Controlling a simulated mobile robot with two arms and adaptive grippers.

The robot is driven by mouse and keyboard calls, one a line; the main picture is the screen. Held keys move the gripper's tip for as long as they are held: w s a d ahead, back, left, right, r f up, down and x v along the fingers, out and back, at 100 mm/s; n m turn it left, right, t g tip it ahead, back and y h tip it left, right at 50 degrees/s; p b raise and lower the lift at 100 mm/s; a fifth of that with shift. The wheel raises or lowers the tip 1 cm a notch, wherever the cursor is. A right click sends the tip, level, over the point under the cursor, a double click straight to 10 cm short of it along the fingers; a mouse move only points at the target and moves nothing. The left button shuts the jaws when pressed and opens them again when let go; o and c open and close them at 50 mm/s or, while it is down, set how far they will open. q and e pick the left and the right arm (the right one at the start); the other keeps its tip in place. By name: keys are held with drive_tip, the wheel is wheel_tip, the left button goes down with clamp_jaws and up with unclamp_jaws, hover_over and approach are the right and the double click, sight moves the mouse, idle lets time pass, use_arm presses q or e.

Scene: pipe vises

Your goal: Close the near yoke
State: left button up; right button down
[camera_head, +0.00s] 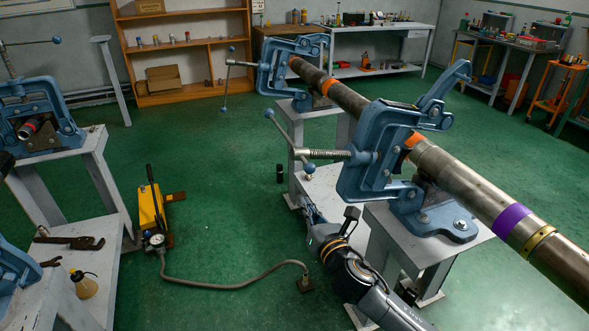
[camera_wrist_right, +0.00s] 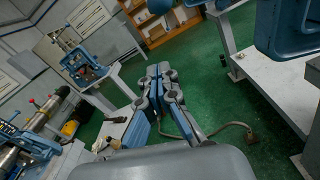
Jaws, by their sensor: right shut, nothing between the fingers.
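The near yoke (camera_head: 372,155) is the blue frame of the nearer vise on the right. It lies tipped to the left, with its screw (camera_head: 325,154) and T-handle pointing left, roughly level. A blue hooked arm (camera_head: 447,88) rises at its upper right. The vise base (camera_head: 436,218) is on a grey stand, with a long steel pipe (camera_head: 470,180) passing over it. My right gripper (camera_head: 311,214) is low and left of the yoke, below the handle and apart from it. In the wrist view its fingers (camera_wrist_right: 158,72) are together, with nothing between them. My left gripper is out of view.
A farther blue vise (camera_head: 285,68) holds the pipe's far end. Grey stands (camera_head: 405,245) lie close to my right arm. A yellow hand pump (camera_head: 152,208) with a hose is on the green floor. Another vise bench (camera_head: 85,165) stands at left. Open floor lies between.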

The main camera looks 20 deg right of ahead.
drive_tip(key=w+r+p, duration=0.3)
drive_tip(key=w, duration=0.7)
drive_tip(key=shift+w+d+r, duration=0.25)
drive_tip(key=shift+r, duration=0.15)
